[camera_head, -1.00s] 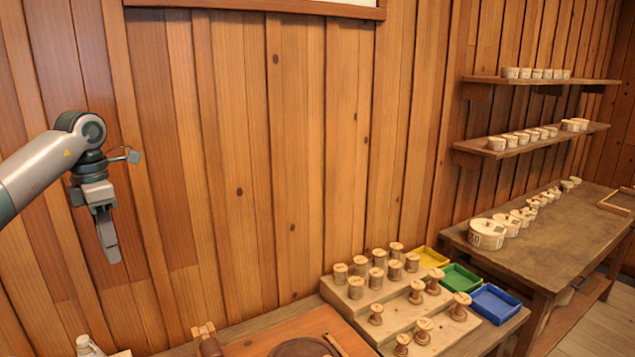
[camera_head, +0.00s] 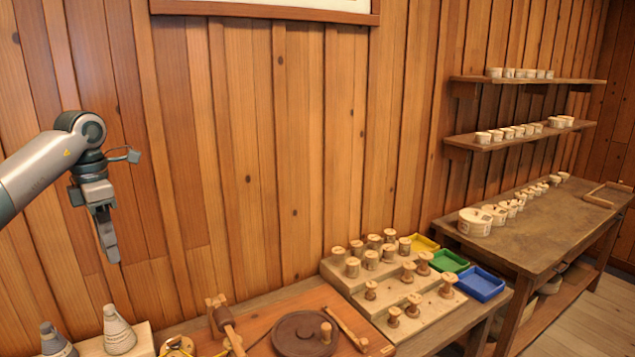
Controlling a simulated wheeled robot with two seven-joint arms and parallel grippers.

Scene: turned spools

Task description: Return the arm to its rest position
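My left gripper (camera_head: 108,238) hangs in the air at the left of the head view, pointing down, in front of the plank wall. It holds nothing that I can see. Its fingers appear as one narrow shape from this side, so I cannot tell whether they are open or shut. It is well above the workbench and apart from everything on it. My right gripper is not in view.
Several wooden spools (camera_head: 408,271) stand on a stepped wooden rack (camera_head: 365,303). Yellow, green and blue trays (camera_head: 480,284) sit beside it. The workbench (camera_head: 270,318) holds a dark round disc (camera_head: 304,334) and grey cones (camera_head: 118,330). A side table (camera_head: 540,232) and shelves (camera_head: 520,138) stand at right.

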